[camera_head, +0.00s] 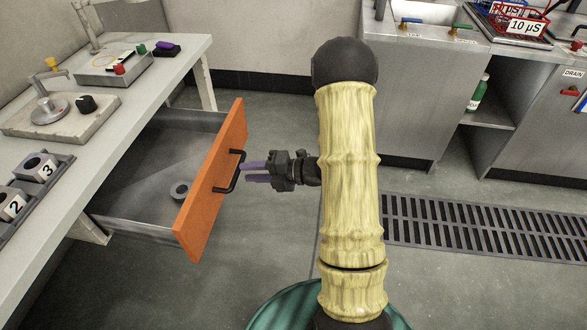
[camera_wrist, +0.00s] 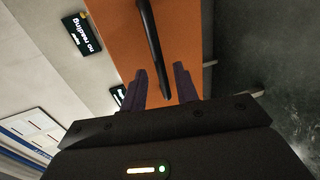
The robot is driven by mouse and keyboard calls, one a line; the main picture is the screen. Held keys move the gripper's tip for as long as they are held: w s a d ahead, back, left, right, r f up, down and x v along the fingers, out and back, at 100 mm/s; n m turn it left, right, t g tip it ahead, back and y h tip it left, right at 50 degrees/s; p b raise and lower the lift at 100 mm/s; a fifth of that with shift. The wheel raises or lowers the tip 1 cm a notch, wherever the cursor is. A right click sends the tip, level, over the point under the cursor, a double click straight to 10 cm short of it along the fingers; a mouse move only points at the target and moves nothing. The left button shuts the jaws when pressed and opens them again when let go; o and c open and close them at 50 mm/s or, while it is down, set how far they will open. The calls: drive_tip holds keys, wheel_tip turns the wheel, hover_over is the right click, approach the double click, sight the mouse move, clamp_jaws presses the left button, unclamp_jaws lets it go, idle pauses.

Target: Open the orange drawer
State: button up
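The orange drawer (camera_head: 212,185) under the left bench stands pulled well out, its grey inside showing. The orange front also fills the upper middle of the wrist view (camera_wrist: 185,35). Its black bar handle (camera_head: 231,180) is on the outer face; in the wrist view the handle (camera_wrist: 152,40) runs down toward the space between my fingers. My gripper (camera_head: 247,172) is in front of the handle, its two purple fingers apart. In the wrist view my gripper (camera_wrist: 162,85) shows gaps on both sides of the bar, and I see no grip on it.
A grey ring (camera_head: 180,190) lies in the drawer. The bench (camera_head: 120,120) above carries a lapping plate, numbered blocks and small boxes. A sink cabinet (camera_head: 420,100) stands at the back right. A floor grate (camera_head: 480,228) lies at right. Floor around the drawer front is clear.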

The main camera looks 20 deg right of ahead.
drive_tip(key=p+v, duration=0.1)
drive_tip(key=v, duration=1.2)
drive_tip(key=shift+w, duration=0.1)
drive_tip(key=w+r+m+h, duration=0.2)
drive_tip(key=w+m+h, duration=0.6)
drive_tip(key=m+h, duration=0.3)
drive_tip(key=s+a+r+m+g+h+p, duration=0.15)
drive_tip(key=s+a+m+g, duration=0.65)
drive_tip(key=s+m, duration=0.95)
wheel_tip(320, 180, up, 30)
drive_tip(key=a+t+p, duration=0.1)
drive_tip(key=a+p, duration=0.1)
drive_tip(key=p, duration=2.7)
drive_tip(key=shift+w+m+t, duration=0.3)
drive_tip(key=shift+w+m, duration=0.05)
drive_tip(key=shift+w, duration=0.1)
